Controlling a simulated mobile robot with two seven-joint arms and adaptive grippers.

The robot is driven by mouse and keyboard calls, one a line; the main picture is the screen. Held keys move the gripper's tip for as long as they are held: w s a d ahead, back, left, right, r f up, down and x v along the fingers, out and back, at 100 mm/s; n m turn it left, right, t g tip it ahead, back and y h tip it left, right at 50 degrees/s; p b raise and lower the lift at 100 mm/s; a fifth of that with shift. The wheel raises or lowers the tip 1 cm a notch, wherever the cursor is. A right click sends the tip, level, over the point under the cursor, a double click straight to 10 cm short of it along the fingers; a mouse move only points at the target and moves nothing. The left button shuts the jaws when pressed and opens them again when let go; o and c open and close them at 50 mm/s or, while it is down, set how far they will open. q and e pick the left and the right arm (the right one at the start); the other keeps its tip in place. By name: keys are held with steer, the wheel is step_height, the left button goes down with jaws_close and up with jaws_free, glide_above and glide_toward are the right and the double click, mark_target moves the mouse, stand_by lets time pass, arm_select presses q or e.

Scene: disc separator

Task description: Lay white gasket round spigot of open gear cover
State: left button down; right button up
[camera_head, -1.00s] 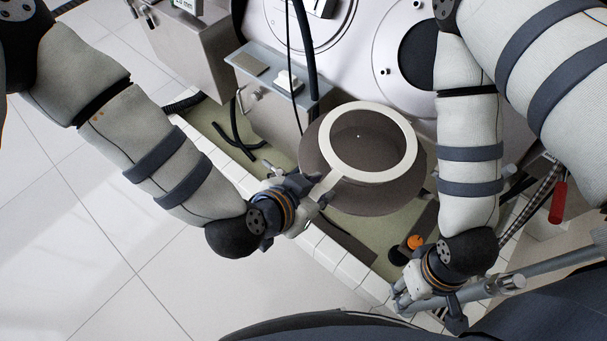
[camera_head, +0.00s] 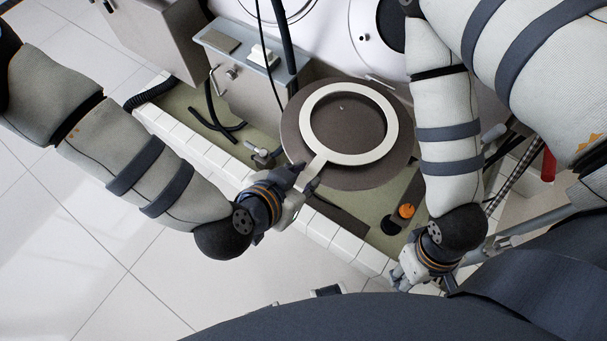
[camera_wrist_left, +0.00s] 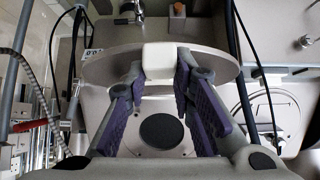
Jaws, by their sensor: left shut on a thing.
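The white gasket (camera_head: 393,127) is a flat ring with a short handle-like tab pointing down-left. My left gripper (camera_head: 306,182) is shut on this tab. In the left wrist view, the tab's white end (camera_wrist_left: 158,62) sits between the purple finger pads. The ring appears over a wide grey-brown round disc (camera_head: 390,170), which looks like the open gear cover. I cannot tell whether ring and disc touch. A small pale dot shows inside the ring; no spigot is clearly visible. My right gripper (camera_head: 399,275) is away from the gasket at lower right, its fingers small and unclear.
A grey box with a blue-grey shelf (camera_head: 245,50) stands behind left, with black hoses nearby. The white machine front (camera_head: 335,45) is behind the disc. An orange knob (camera_head: 406,211) lies between disc and right gripper. White tiled edging (camera_head: 205,150) borders the green floor.

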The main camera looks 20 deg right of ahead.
stand_by(0.3)
arm_select(q)
steer(key=shift+f, duration=0.95)
steer(key=c, duration=1.3)
jaws_free()
steer(key=shift+s, duration=0.1)
steer(key=v, duration=0.7)
steer(key=shift+a+r, duration=0.15)
steer(key=shift+r, duration=0.05)
